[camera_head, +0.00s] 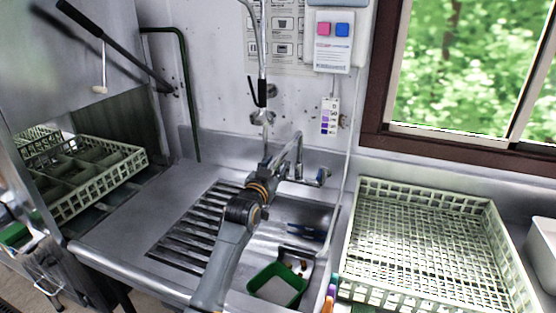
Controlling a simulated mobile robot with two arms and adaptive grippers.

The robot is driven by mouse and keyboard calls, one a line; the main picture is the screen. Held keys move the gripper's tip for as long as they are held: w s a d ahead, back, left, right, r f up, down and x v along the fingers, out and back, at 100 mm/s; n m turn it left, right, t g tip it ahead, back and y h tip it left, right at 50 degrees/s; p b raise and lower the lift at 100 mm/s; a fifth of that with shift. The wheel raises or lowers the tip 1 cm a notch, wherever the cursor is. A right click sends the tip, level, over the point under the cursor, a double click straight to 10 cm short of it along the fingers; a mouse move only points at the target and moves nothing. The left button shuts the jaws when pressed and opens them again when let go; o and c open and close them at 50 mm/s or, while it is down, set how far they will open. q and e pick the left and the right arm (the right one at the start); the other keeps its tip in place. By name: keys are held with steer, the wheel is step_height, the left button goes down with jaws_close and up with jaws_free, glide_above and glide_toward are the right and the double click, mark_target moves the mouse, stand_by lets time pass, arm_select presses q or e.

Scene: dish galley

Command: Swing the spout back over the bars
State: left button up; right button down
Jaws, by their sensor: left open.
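The chrome spout (288,149) rises from the tap at the back of the sink and slopes down to the left and forward. Its lower end is partly hidden by my left gripper (268,163). The dark bars (197,228) lie in the drainboard, to the left of the basin (308,218). My left arm reaches from the bottom of the view across the edge between bars and basin. My left gripper is open, at or very close to the spout; I cannot tell whether they touch. My right gripper is not in view.
A green-rimmed tub (278,285) sits in the basin. A pale dish rack (425,240) stands on the right counter below the window. A hanging spray hose (262,60) comes down behind the spout. Another rack (95,175) sits in the open dishwasher at left.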

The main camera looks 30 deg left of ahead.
arm_select(q)
steer(key=shift+x, duration=0.8)
jaws_close()
